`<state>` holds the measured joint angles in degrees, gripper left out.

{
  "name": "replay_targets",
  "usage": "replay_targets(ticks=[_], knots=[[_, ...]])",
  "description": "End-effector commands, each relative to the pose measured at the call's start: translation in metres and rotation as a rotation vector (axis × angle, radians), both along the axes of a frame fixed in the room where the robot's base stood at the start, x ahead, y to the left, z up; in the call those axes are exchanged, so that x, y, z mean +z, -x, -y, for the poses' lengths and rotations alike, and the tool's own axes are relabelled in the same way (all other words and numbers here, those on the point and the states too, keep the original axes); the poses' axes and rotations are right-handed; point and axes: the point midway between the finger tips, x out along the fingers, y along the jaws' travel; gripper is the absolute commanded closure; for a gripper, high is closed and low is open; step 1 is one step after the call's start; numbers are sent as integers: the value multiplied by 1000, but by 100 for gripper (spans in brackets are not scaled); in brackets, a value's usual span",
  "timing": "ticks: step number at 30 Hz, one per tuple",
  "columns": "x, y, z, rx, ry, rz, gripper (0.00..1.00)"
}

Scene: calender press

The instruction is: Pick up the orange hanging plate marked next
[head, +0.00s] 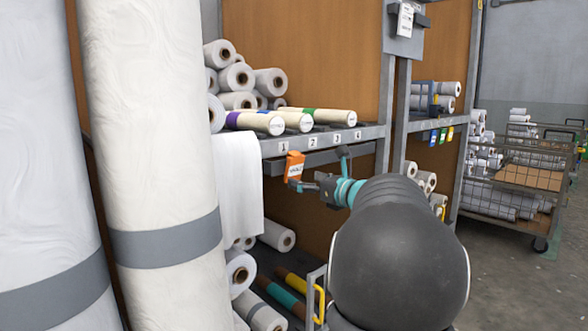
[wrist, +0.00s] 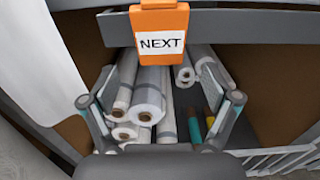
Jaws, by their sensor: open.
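The orange hanging plate (wrist: 160,22) has a white label reading NEXT and hangs on the grey rail below the numbered shelf edge. In the head view the plate (head: 295,160) hangs near the rail's left part, upright or nearly so. My gripper (head: 303,186) is open and empty, just below and right of the plate in that view. In the wrist view my gripper's fingers (wrist: 165,78) are spread wide, and the plate's lower edge sits just above the gap between their tips. I cannot tell the exact distance; no grip shows.
The shelf edge (head: 318,140) carries number labels, with cream rolls (head: 318,115) above it. White rolls (wrist: 147,95) lie behind and below the plate. A white sheet (head: 238,185) hangs at left. Large wrapped rolls (head: 160,180) stand in front. Open floor (head: 515,275) lies right.

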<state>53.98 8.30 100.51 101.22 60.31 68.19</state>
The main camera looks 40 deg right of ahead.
Motion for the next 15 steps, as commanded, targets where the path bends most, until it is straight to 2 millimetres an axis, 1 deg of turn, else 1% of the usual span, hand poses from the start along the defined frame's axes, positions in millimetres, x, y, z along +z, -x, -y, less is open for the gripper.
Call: replay_targets(ticks=[1,3,6,13,14,15], knots=[[-2,-9,0,4,-1,0,12],[-1,-19,0,3,-1,0,12],[-1,-29,-1,2,-1,0,12],[-1,-31,-1,0,0,0,12],[-1,-31,-1,0,0,0,18],[-1,-31,-1,0,0,0,28]])
